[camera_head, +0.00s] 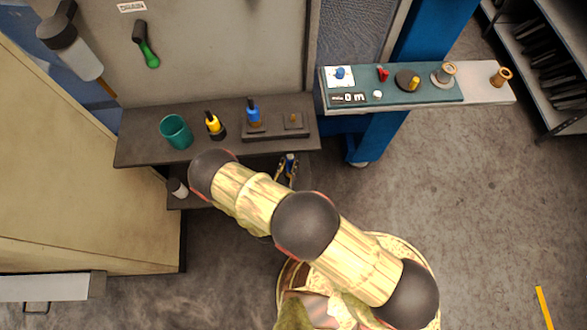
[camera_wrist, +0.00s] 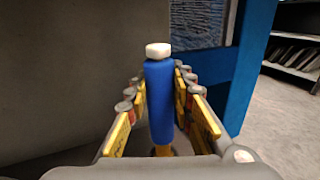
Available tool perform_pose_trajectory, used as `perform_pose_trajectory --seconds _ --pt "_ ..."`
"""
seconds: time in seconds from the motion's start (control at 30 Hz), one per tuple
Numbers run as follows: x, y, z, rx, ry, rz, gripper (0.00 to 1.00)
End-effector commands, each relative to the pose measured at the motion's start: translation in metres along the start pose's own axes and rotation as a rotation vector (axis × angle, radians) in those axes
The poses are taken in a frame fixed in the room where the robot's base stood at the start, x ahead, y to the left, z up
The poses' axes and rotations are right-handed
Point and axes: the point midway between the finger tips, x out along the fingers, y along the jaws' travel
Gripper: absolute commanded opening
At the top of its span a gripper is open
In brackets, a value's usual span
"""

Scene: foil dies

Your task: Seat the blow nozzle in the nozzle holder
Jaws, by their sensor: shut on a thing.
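My gripper (camera_wrist: 160,84) is shut on a blue cylinder with a white cap, which I take to be the blow nozzle (camera_wrist: 160,95). It stands upright between the fingers, with a yellowish part at its lower end. In the head view my gripper (camera_head: 287,171) is in front of the shelf's front edge, with the nozzle (camera_head: 290,161) showing small between the fingers. A dark block on the shelf, apparently the nozzle holder (camera_head: 294,122), has a small brownish centre. It is beyond the gripper. The nozzle's lower end is partly hidden.
At right a narrow bench (camera_head: 487,90) carries small parts. A white-topped bottle (camera_head: 177,187) is on the lower shelf.

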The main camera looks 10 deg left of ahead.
Motion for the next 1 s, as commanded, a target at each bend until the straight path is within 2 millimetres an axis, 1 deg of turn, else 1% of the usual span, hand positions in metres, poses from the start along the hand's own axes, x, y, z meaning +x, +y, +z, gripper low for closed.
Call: perform_pose_trajectory --seconds 0.03,0.27,0.4,0.47,0.73,0.87,0.9,1.0 --pt "0.000 0.001 -0.008 0.001 -0.001 0.000 0.00" --pt "0.000 0.001 -0.024 0.001 -0.001 -0.001 0.00" --pt "0.000 0.000 -0.045 0.000 -0.001 -0.001 0.00" --pt "0.000 0.001 -0.051 0.001 -0.001 -0.001 0.00" --pt "0.000 0.001 -0.050 0.002 -0.001 -0.001 0.00" --pt "0.000 0.001 -0.054 0.001 -0.001 -0.001 0.00" --pt "0.000 0.000 -0.054 0.001 0.000 -0.001 0.25" --pt "0.000 0.000 -0.053 0.001 -0.001 -0.001 0.31"
